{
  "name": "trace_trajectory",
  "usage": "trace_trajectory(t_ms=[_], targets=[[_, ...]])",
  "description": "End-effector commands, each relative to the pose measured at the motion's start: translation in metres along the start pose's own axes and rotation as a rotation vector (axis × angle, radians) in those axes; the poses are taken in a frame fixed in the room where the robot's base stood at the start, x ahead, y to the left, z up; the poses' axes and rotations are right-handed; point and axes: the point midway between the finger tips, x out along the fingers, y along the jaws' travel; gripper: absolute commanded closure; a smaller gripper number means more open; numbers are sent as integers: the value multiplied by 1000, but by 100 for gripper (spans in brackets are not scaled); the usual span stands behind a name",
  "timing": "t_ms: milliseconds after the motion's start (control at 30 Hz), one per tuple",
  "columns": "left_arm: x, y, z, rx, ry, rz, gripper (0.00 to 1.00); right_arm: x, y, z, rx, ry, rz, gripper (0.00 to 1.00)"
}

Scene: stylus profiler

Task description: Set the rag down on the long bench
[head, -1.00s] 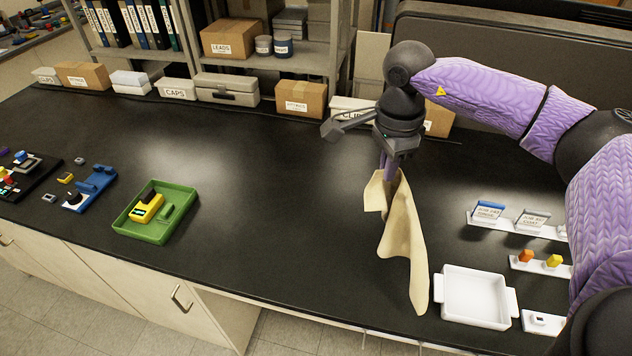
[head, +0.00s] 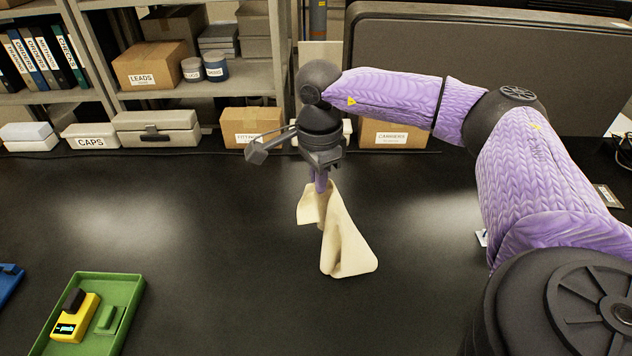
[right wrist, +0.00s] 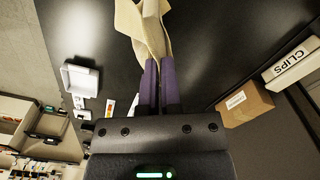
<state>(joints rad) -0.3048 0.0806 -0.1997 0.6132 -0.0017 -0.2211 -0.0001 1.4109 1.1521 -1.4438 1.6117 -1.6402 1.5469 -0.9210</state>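The cream rag (head: 343,240) hangs in folds from my right gripper (head: 320,186) over the long black bench (head: 200,230). The gripper points down, and its purple fingers are shut on the rag's upper part. In the right wrist view the rag (right wrist: 146,25) is pinched at the tips of the two fingers (right wrist: 160,62). The rag's lower end is close to the bench top; I cannot tell whether it touches. My left gripper is not in view.
A green tray (head: 128,312) with a yellow device (head: 76,318) sits at front left. Boxes, including a carton (head: 250,126), line the back below the shelf (head: 270,88). The bench around the rag is clear. A white tray (right wrist: 80,78) shows in the right wrist view.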

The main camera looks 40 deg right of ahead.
Motion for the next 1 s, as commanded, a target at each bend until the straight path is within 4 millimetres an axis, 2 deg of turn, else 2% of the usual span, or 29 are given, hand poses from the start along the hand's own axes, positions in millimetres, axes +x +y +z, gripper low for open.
trace_trajectory(t_ms=[67,833,933,1000], targets=[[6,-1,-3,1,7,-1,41,6,0,0,0,-1,-1,100],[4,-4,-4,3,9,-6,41,4,0,0,2,-1,-1,100],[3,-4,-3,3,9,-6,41,3,-3,2,53,-1,0,100],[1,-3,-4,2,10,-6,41,1,-9,6,147,-2,0,100]])
